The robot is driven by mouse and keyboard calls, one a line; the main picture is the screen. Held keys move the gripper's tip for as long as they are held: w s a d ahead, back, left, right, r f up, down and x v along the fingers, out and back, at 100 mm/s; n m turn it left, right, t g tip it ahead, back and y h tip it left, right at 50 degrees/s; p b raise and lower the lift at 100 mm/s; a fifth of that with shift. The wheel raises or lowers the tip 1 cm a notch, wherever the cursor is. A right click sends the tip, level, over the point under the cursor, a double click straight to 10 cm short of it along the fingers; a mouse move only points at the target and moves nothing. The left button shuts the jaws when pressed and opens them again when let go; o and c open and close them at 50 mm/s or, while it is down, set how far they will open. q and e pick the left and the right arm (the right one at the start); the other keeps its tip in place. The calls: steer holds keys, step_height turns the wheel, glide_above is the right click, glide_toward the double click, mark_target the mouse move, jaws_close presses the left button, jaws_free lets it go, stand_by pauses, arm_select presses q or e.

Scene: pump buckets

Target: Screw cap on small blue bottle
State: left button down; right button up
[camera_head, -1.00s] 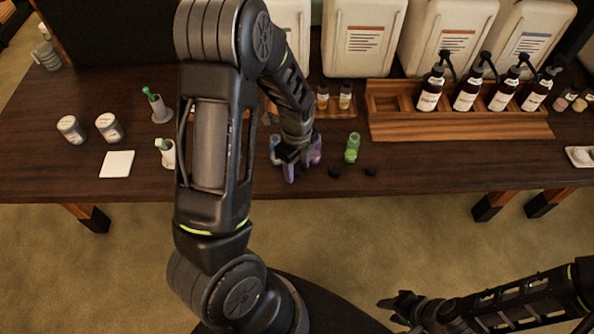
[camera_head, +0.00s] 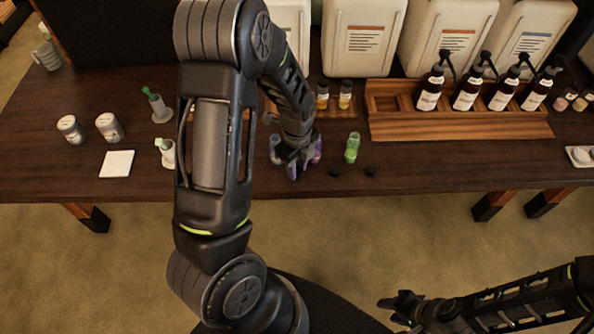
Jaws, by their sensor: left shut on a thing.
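A small grey-blue bottle (camera_head: 275,147) stands on the table in the head view, just left of my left gripper. My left gripper (camera_head: 294,168) points down at the table between this bottle and a purple bottle (camera_head: 317,151), which is partly covered. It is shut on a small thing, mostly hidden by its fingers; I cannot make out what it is. Two small black caps, a left one (camera_head: 334,173) and a right one (camera_head: 370,171), lie near the table's front edge. My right gripper (camera_head: 392,305) hangs low in front of the table, away from the bottles; its finger gap is unclear.
A small green bottle (camera_head: 352,148) stands right of the purple one. A wooden rack (camera_head: 460,128) holds dark pump bottles at the right. Two small jars stand behind, near the white canisters (camera_head: 363,38). Two white tubs (camera_head: 109,127) and a white square (camera_head: 117,163) are at the left.

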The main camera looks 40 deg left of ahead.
mark_target(300, 170)
arm_select(q)
steer(key=shift+r, duration=0.1)
step_height(300, 170, up, 10)
steer(key=shift+b, duration=0.45)
stand_by(0.8)
steer(key=w+d+r+n, duration=0.2)
steer(key=w+d+n, duration=0.3)
steer(key=n, duration=0.4)
steer(key=w+d+r+n, duration=0.3)
steer(key=w+d+n, duration=0.2)
steer(key=n, duration=0.5)
steer(key=shift+d+r+n, duration=0.3)
steer(key=shift+d, duration=0.95)
steer(key=shift+w, duration=0.1)
